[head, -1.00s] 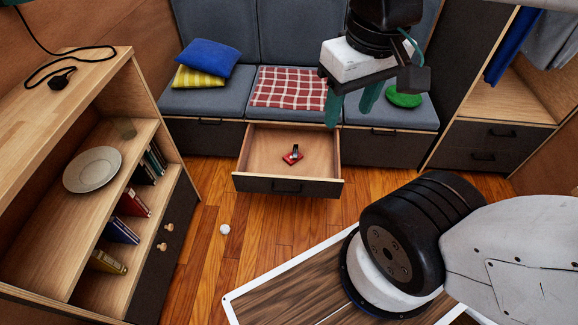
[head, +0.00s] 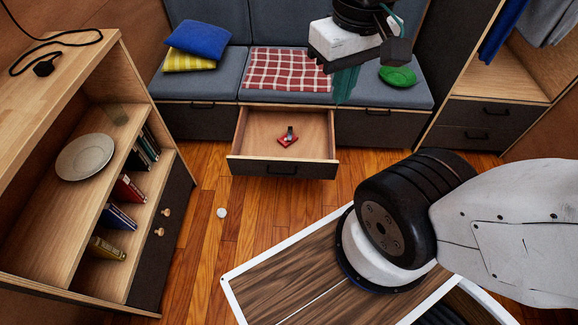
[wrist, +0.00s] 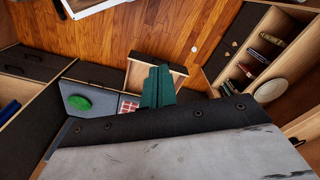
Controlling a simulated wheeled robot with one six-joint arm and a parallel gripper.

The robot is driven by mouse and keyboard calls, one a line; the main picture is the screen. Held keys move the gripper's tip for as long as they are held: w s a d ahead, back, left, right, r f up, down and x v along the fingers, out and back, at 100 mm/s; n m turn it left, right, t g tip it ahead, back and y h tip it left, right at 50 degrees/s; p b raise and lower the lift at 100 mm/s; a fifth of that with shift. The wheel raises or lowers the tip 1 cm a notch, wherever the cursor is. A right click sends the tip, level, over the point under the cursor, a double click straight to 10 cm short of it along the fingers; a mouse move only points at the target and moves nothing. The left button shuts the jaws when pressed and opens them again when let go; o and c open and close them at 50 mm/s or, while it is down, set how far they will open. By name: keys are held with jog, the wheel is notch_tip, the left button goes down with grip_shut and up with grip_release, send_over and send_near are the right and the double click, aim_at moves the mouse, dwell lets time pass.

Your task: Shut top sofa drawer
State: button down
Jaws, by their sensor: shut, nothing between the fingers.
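The sofa drawer (head: 272,170) under the middle of the grey sofa (head: 200,88) is pulled open. Its dark front has a black handle. A small red item with a dark piece on it (head: 288,138) lies inside. My gripper (head: 345,88) is shut and empty, with green fingers pointing down, above the sofa's front edge and to the right of the open drawer. In the wrist view, my shut gripper's green fingers (wrist: 158,88) overlap the open drawer (wrist: 140,75) and hide part of it.
A wooden shelf unit (head: 128,110) with a plate (head: 85,157) and several books stands at left. A small white ball (head: 221,213) lies on the floor. A white-edged wooden panel (head: 290,265) lies in front.

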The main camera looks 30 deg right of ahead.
jog(key=w+d+f+g, duration=0.45)
jog(key=w+f, duration=0.25)
jog(key=f, duration=0.5)
jog(key=n+t, duration=1)
jog(key=t, duration=0.2)
send_near(293, 164)
jog(key=shift+g+y, duration=0.25)
jog(key=shift+y, duration=0.05)
jog(key=x, duration=0.4)
jog(key=shift+s+a+f, duration=0.15)
jog(key=shift+a+f, duration=0.1)
jog(key=shift+f, duration=0.05)
jog(key=shift+w+d, duration=0.4)
jog(key=shift+w, duration=0.2)
